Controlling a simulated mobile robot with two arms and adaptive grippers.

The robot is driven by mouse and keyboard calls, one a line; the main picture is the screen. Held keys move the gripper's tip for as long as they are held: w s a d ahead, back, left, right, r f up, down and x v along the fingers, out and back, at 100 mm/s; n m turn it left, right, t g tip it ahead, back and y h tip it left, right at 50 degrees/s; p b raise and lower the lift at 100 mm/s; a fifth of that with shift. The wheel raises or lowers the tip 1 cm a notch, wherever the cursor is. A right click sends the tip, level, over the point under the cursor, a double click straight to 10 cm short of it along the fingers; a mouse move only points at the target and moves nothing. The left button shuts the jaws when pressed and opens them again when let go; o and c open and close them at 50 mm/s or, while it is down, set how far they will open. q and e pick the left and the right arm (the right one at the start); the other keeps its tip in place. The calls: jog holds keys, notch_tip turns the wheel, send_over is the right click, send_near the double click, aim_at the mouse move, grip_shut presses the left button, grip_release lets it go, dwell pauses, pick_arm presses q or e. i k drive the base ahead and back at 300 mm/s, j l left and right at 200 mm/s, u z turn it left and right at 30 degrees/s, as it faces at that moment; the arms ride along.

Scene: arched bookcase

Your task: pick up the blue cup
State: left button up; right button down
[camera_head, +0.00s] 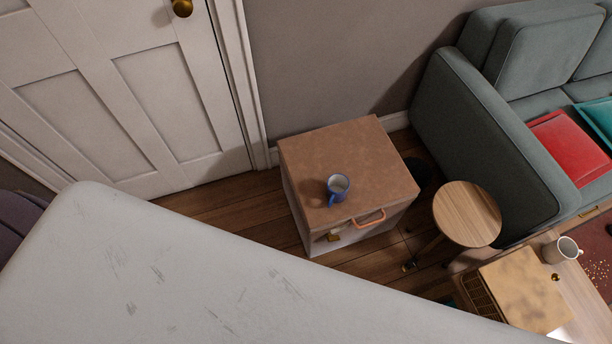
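The blue cup (337,188) stands upright on the brown top of a small white cabinet (349,152) in the middle of the head view. Its outside is blue and its inside looks pale. Its handle is at its lower left side. It sits near the front edge of the top, close to an orange-brown handle (369,219). Neither of my grippers shows in this view.
A large pale surface (170,275) fills the lower left foreground. A round wooden stool (467,213) and a grey sofa (500,130) stand right of the cabinet. A white mug (562,250) is at lower right. A white door (130,90) is behind.

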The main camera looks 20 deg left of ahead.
aim_at(338, 185)
jog(key=u, duration=0.25)
jog(key=z, duration=0.75)
jog(key=j+z, duration=0.75)
jog(key=j, duration=0.2)
jog(key=j+z, duration=0.35)
jog(key=k+j, duration=0.05)
jog(key=j, duration=0.05)
